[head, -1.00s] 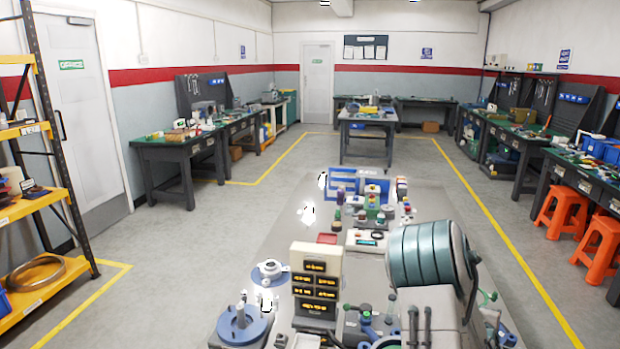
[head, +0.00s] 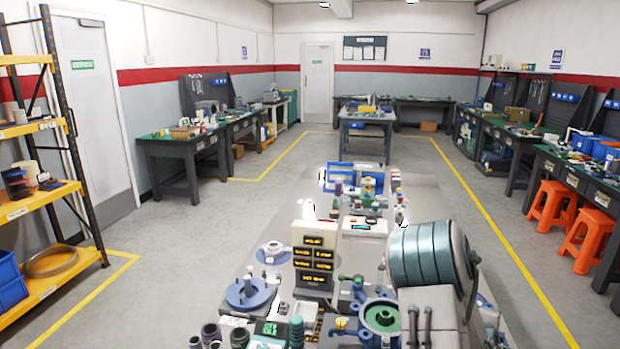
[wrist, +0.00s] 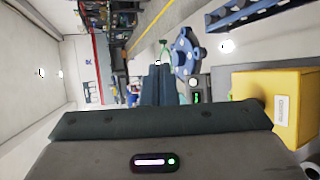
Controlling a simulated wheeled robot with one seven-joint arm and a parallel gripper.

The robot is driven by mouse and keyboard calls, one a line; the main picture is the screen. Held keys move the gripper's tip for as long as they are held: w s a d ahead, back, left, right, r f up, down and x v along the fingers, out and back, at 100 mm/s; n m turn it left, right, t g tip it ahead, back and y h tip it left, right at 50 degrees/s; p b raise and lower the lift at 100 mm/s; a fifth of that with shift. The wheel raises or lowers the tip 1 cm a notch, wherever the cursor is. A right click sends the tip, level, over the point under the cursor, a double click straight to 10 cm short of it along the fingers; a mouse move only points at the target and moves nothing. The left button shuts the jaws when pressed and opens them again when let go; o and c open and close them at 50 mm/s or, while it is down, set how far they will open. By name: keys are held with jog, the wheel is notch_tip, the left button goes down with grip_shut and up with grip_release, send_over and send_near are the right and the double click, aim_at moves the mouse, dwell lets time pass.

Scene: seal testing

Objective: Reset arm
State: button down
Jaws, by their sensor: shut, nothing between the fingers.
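My gripper (wrist: 160,88) shows in the wrist view, with its dark teal fingers together and nothing between them. That view is turned on its side. A blue round flanged part (wrist: 187,55) lies beyond the fingertips, and a yellow box (wrist: 262,100) with a white label is at the right. Both look apart from the gripper. In the head view, the gripper is not visible; a teal banded joint of my arm (head: 425,255) and grey links show at the lower right.
A long grey bench (head: 425,190) runs ahead, carrying a display tower (head: 315,258), a blue round fixture (head: 250,292) and a green-centred ring part (head: 382,316). A yellow shelf rack (head: 40,210) stands at left. Orange stools (head: 550,203) stand at right. Open floor lies on both sides.

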jog(key=s+a+r+m+g+y+b, duration=0.2)
jog(key=s+a+m+y, duration=0.2)
jog(key=a, duration=0.7)
jog(key=s+a+r+m+g+y+b, duration=0.1)
jog(key=s+a+m+y+b, duration=0.25)
jog(key=a, duration=0.85)
jog(key=s+a+r+m+g+y+b, duration=0.1)
jog(key=s+a+m+g, duration=0.1)
jog(key=s+a, duration=0.3)
jog(key=s+a+r+m+g+y+b, duration=0.1)
jog(key=s+a, duration=0.4)
jog(key=s, duration=0.8)
jog(key=shift+s+a+r+m+g, duration=0.2)
jog(key=shift+r+m+g, duration=0.15)
jog(key=shift+r+g, duration=0.25)
